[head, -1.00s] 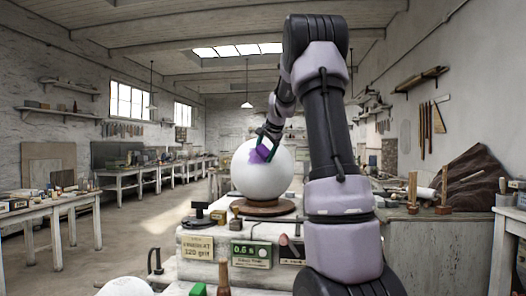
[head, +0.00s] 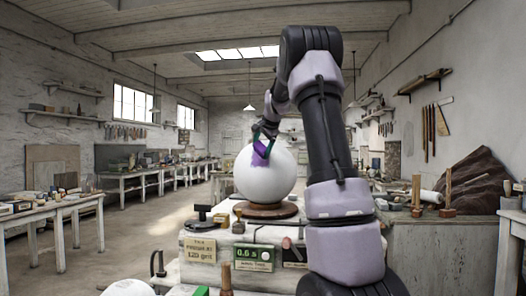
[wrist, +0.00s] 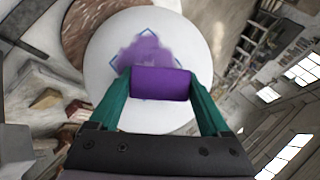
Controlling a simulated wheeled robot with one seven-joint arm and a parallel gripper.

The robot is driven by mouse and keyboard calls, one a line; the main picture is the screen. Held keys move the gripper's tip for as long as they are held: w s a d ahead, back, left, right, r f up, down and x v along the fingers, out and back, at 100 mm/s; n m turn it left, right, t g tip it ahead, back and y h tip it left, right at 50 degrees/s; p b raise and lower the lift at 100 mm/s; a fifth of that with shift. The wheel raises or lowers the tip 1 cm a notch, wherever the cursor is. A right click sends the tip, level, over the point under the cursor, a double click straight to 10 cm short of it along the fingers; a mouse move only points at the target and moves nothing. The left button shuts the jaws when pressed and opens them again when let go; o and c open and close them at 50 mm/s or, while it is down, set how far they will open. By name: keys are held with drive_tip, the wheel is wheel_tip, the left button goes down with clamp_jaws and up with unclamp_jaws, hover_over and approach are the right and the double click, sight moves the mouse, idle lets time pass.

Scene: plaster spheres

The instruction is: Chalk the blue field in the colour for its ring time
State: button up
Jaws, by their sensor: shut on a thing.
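A white plaster sphere (head: 265,183) rests on a round brown turntable (head: 266,210). In the wrist view the sphere (wrist: 103,75) carries a blue outlined field (wrist: 146,33), largely covered by a purple chalk smear (wrist: 145,52). My gripper (head: 265,136) is shut on a purple chalk block (wrist: 160,85), held between its green fingers at the lower edge of the smear. The block seems to touch the sphere, though contact is not clear. A green display (head: 253,254) below the turntable seems to read 0.6 s.
A plate reading 120 grit (head: 200,250) is beside the display. A dark metal tool (head: 202,216) stands left of the turntable. Part of another white sphere (head: 128,288) shows at the bottom left. A side bench (head: 440,228) stands at the right.

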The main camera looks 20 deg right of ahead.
drive_tip(key=s+f, duration=0.1)
drive_tip(key=s+d+f, duration=0.1)
drive_tip(key=shift+s+d+f, duration=0.25)
drive_tip(key=shift+s, duration=0.05)
idle(0.4)
drive_tip(key=shift+w+r, duration=0.1)
drive_tip(key=shift+w+a+r, duration=0.4)
drive_tip(key=shift+w+r, duration=0.2)
drive_tip(key=shift+w+a+r, duration=0.35)
drive_tip(key=shift+w+r, duration=0.25)
drive_tip(key=shift+s, duration=0.15)
drive_tip(key=shift+s+d+f, duration=0.1)
drive_tip(key=shift+s+f, duration=0.15)
drive_tip(key=shift+s, duration=0.8)
